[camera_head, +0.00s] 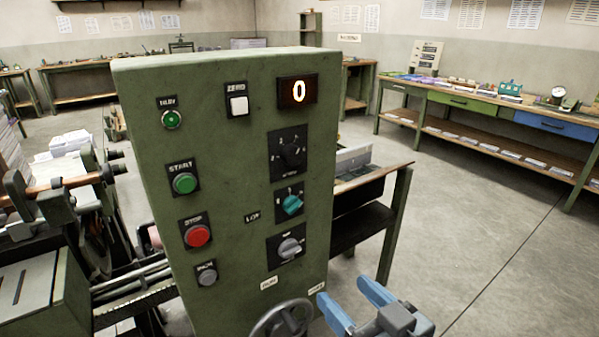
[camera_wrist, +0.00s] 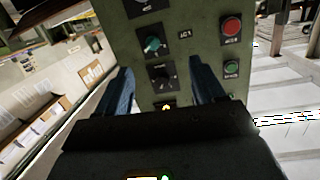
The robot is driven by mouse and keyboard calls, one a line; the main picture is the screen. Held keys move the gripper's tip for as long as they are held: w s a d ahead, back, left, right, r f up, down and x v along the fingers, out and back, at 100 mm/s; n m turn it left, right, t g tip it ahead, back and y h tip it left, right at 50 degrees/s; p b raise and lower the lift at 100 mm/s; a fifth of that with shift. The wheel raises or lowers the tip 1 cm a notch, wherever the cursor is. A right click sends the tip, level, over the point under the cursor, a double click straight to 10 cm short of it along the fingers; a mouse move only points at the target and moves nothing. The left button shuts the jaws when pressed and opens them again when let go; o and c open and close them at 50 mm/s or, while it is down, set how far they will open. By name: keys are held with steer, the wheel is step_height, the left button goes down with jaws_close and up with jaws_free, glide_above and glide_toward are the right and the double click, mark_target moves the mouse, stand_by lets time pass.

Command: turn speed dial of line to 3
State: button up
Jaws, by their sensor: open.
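A green control panel (camera_head: 235,120) carries three rotary dials in a column: a black dial (camera_head: 291,153) with marks around it, a teal dial (camera_head: 292,204) and a grey dial (camera_head: 290,247). Their labels are too small to read, so I cannot tell which is the speed dial. My gripper (camera_head: 342,290) is open and empty at the panel's lower right, apart from the dials in the head view. In the wrist view the panel is upside down; the black dial (camera_wrist: 162,76) and teal dial (camera_wrist: 152,45) show between and beyond the blue fingers (camera_wrist: 160,72).
A display (camera_head: 298,92) reads 0. A green start button (camera_head: 184,183), red stop button (camera_head: 197,235) and other buttons fill the panel's left side. A handwheel (camera_head: 283,320) sits below the dials. Machinery stands left; open floor (camera_head: 480,230) lies right.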

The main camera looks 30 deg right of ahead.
steer(key=w+d+r, duration=0.3)
steer(key=w+r, duration=0.3)
steer(key=w, duration=0.2)
steer(key=n+t+y, duration=0.1)
steer(key=n, duration=0.1)
glide_toward(295, 159)
steer(key=shift+w+d+p, duration=0.1)
steer(key=shift+w+p, duration=0.4)
steer(key=shift+w, duration=3.75)
steer(key=shift+c, duration=0.2)
steer(key=c, duration=1)
steer(key=shift+f, duration=0.1)
